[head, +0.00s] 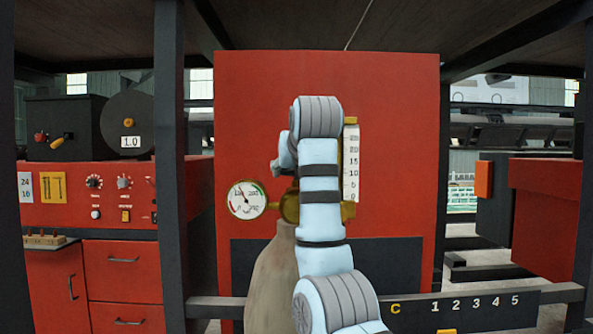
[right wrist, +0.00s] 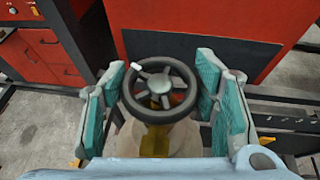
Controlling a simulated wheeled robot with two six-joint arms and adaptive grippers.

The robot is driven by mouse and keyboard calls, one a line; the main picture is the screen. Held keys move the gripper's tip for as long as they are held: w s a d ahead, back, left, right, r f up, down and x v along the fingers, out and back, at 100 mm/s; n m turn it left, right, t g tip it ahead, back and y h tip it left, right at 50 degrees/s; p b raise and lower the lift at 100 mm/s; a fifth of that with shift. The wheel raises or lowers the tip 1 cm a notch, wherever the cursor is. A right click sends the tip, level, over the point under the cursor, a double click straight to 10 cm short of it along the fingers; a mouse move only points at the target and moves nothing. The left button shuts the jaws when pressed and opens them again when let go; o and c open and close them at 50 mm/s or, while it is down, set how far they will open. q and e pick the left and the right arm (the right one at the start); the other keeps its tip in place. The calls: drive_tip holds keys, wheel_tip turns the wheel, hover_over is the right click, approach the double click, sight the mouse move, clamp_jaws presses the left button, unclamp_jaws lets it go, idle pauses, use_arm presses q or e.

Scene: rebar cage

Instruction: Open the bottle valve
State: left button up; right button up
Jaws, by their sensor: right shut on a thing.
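The gas bottle (head: 271,285) is beige and stands upright in front of a red panel, partly hidden by my right arm. Its valve handwheel (right wrist: 159,84) is dark, with spokes and a small white mark on the rim at the upper left. In the right wrist view my right gripper (right wrist: 161,95) has its teal-padded fingers on both sides of the wheel, shut on it. In the head view my arm hides the wheel and most of the gripper. A brass regulator (head: 290,208) with a round gauge (head: 247,199) sits at the bottle top. My left gripper is not in view.
A white scale tube (head: 351,165) stands close to the right of my arm. A dark post (head: 170,200) is on the left. A low rail with a numbered board (head: 460,307) crosses the front. A red control cabinet (head: 120,270) is at the left.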

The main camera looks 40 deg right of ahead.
drive_tip(key=shift+f, duration=0.15)
drive_tip(key=o, duration=1)
drive_tip(key=shift+o, duration=0.8)
drive_tip(key=shift+w+d, duration=0.15)
drive_tip(key=shift+w, duration=0.05)
drive_tip(key=shift+s, duration=0.1)
